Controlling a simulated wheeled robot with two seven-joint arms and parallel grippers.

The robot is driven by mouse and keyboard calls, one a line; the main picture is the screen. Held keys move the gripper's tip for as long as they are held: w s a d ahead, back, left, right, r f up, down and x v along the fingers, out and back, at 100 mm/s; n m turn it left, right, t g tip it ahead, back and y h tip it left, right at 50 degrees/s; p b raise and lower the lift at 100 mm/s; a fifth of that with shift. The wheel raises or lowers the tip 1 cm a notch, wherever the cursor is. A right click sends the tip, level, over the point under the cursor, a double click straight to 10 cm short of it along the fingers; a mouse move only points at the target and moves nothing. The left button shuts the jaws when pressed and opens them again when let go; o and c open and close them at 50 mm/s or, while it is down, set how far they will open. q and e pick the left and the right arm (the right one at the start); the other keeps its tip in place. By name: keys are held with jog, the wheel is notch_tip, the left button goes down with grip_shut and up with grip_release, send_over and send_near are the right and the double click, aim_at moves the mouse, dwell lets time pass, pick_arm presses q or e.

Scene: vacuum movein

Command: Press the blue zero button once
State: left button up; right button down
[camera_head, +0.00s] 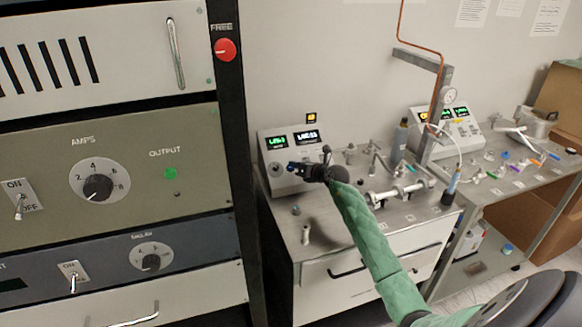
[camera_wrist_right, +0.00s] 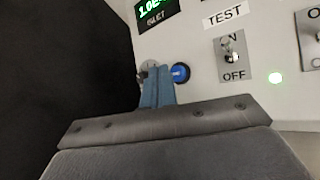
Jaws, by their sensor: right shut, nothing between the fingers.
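The blue zero button (camera_wrist_right: 180,72) shows in the right wrist view as a round blue cap on the pale instrument panel. My right gripper (camera_wrist_right: 156,75) is shut, with its two blue-grey fingers together and empty. Its tips are just left of the button in that view, in front of a round metal fitting partly hidden behind them. I cannot tell whether the fingers touch the panel. In the head view my right gripper (camera_head: 294,168) is at the front of the left instrument box (camera_head: 271,149), and the button cannot be made out. My left gripper is not in view.
In the head view a dark rack post (camera_head: 237,150) stands close on the left. Valves and pipework (camera_head: 400,190) crowd the bench to the right.

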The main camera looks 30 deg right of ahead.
jog(key=r+p, duration=0.1)
jog(key=s+r+p, duration=0.2)
jog(key=shift+s+a+r, duration=0.25)
jog(key=shift+a+r, duration=0.05)
jog(key=shift+a, duration=0.05)
dwell(0.7)
